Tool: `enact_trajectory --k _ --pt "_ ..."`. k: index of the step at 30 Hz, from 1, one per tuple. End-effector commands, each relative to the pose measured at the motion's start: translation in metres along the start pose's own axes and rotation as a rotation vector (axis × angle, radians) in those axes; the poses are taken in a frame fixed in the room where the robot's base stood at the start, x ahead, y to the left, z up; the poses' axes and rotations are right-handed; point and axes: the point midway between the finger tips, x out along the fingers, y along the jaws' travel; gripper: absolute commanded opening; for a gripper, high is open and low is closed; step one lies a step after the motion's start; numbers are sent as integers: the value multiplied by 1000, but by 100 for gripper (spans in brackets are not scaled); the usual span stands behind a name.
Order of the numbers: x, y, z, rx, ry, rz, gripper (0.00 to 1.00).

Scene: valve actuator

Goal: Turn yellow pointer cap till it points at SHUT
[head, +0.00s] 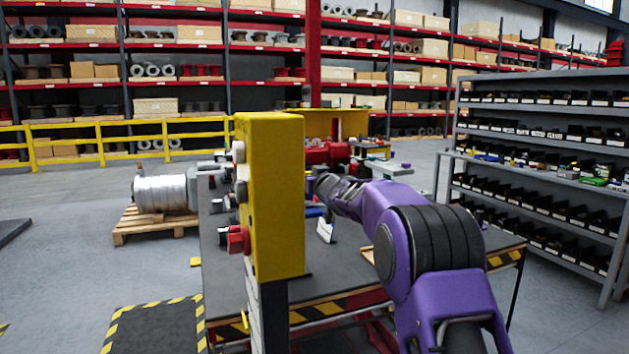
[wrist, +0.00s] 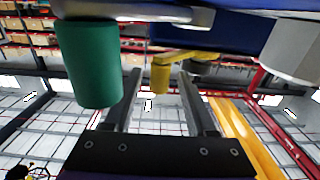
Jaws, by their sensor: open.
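The yellow pointer cap (wrist: 160,76) shows in the wrist view as a short yellow cylinder, with a yellow bar reaching from its top to the right. My gripper (wrist: 160,72) is open. In the picture its two dark fingers stand on either side of the cap, with a gap at each side. I cannot tell how deep the cap sits between them. A SHUT mark is not legible in either view. In the head view my gripper (head: 323,186) is small and dark beside the yellow post, and the cap cannot be made out there.
In the wrist view a green cylinder (wrist: 88,65) hangs close to the left finger, and a blue body (wrist: 240,28) spans the top. In the head view a yellow box with buttons (head: 275,200) stands in front of the dark workbench (head: 225,290). Shelving (head: 540,150) stands right.

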Motion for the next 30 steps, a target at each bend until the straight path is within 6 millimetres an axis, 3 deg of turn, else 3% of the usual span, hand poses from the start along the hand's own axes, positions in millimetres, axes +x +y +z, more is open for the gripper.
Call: enact_trajectory --k 8,24,30 --pt "-32 1 1 0 1 2 57" --pt "-133 1 -1 0 0 2 57" --pt "-161 0 -1 -1 1 1 57"
